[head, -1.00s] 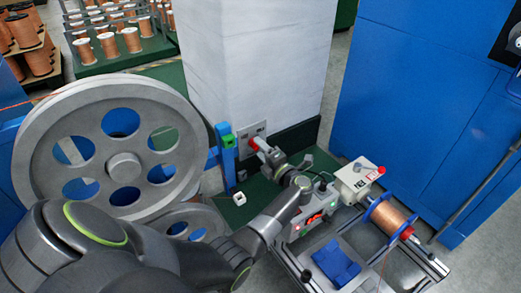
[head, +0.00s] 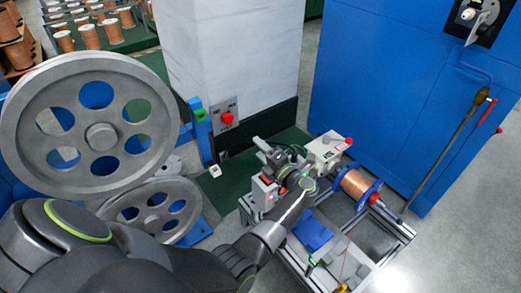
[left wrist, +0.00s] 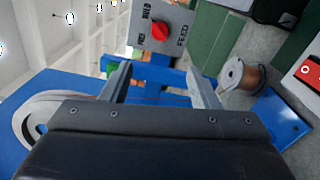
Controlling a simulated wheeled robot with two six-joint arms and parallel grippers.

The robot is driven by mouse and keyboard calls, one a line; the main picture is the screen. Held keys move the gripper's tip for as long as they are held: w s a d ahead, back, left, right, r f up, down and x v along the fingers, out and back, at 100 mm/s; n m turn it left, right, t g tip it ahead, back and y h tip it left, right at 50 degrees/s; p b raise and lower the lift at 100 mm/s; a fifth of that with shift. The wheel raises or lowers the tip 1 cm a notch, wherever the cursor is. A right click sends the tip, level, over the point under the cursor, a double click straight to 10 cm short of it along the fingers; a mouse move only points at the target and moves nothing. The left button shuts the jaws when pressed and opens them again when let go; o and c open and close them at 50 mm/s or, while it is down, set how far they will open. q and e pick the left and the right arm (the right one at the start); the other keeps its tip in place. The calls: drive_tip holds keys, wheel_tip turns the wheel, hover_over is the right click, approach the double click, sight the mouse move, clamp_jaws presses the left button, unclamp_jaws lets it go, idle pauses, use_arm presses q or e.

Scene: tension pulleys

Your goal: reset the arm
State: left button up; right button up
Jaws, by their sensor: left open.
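A red knob (head: 227,119) on a grey plate stands on the white pillar, to the left of and apart from the gripper. The knob also shows in the left wrist view (left wrist: 160,31), beyond the fingers, with "BUILD" and "FEED" printed on its plate. My right gripper is not in view.
Two grey spoked pulleys, a large one (head: 98,60) and a smaller one (head: 186,190), stand at the left. A copper spool (head: 357,190) and a white box (head: 327,148) sit on the machine frame. A blue cabinet (head: 385,100) stands at the right. Floor is clear at lower right.

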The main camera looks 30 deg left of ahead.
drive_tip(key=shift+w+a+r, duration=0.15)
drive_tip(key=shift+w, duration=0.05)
